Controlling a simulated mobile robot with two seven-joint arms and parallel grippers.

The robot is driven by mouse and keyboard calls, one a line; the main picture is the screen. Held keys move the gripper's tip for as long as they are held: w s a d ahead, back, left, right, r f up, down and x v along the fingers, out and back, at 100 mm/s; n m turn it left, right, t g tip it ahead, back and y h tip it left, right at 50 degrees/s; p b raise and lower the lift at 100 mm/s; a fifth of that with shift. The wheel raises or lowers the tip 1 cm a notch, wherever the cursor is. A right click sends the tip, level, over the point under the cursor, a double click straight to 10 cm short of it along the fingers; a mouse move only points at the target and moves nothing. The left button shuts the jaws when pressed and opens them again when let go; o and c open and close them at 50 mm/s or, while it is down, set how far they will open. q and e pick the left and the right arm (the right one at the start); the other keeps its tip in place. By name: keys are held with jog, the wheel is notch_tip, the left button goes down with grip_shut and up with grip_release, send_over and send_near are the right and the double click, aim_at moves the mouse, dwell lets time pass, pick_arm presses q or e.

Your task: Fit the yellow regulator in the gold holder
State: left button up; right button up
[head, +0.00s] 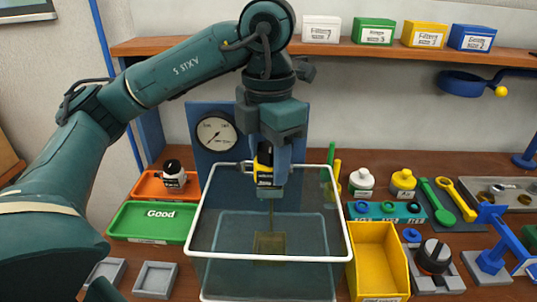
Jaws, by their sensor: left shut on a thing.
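My left gripper (272,176) hangs down in the middle of the head view and is shut on the yellow regulator (264,165). The regulator has a yellow and black body, partly hidden by the fingers, and a thin stem appears below it. It is held upright at about the height of the tank's rim. The gold holder (269,245) is a small square block low inside the clear tank (215,250), seen through its wall. The regulator is above the holder and apart from it. My right gripper is not in view.
The tank's white rim surrounds the space below my gripper. A gauge panel (216,133) stands behind. A green "Good" tray (150,222) and an orange tray (149,186) lie left. A yellow bin (378,262), bottles and tools crowd the right. A shelf (400,53) runs above.

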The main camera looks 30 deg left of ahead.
aim_at(269, 192)
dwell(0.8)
pick_arm(q)
jog(key=shift+f+b, duration=1.7)
jog(key=shift+f, duration=0.35)
dwell(2.0)
jog(key=shift+f+b, duration=0.55)
jog(key=shift+f, duration=0.1)
dwell(0.8)
jog(key=shift+f+b, duration=0.7)
jog(key=shift+f, duration=0.15)
dwell(0.9)
